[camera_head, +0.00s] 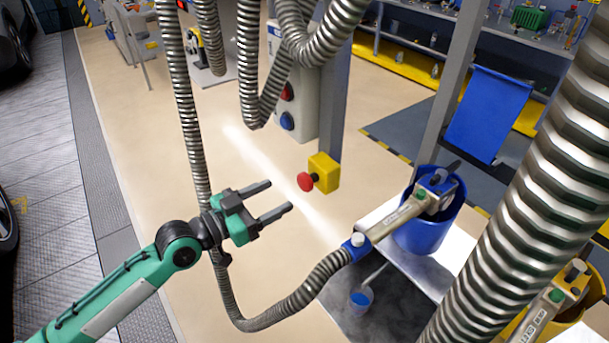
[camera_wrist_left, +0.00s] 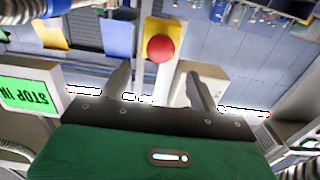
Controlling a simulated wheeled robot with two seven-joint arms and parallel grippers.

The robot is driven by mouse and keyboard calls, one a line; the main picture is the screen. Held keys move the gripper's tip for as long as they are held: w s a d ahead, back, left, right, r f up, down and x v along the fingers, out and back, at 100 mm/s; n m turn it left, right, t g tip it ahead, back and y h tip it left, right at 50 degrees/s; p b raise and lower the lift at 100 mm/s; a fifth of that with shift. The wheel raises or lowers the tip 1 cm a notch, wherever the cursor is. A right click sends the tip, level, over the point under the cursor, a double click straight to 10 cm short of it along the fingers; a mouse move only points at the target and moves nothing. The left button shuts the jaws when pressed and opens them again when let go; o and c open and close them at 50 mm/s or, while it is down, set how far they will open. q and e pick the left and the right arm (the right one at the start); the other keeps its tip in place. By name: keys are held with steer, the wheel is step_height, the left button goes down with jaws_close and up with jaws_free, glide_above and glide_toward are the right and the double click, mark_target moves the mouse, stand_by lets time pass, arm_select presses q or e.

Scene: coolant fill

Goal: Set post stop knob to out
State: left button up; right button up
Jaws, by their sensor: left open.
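The post stop knob (camera_head: 305,182) is a red mushroom button on a yellow box (camera_head: 324,172) fixed to a grey post. My left gripper (camera_head: 279,196) is open and empty, its fingers pointing towards the knob from the left with a small gap between. In the left wrist view the knob (camera_wrist_left: 160,49) shows just beyond and between the two fingertips (camera_wrist_left: 156,72), with the yellow box (camera_wrist_left: 171,30) behind it. A green display (camera_wrist_left: 28,95) there reads "STOP IN", upside down. My right gripper is not in view.
Ribbed metal hoses (camera_head: 185,100) hang beside and behind my left arm. A blue bucket (camera_head: 425,235) holding a nozzle stands at right. Floor left of the knob is clear.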

mark_target(301, 183)
arm_select(q)
steer(key=p+x, duration=0.2)
steer(key=x, duration=0.6)
steer(key=shift+r+p, duration=0.1)
steer(key=shift+p, duration=0.2)
steer(key=shift+w+d, duration=0.3)
steer(key=shift+d, duration=0.1)
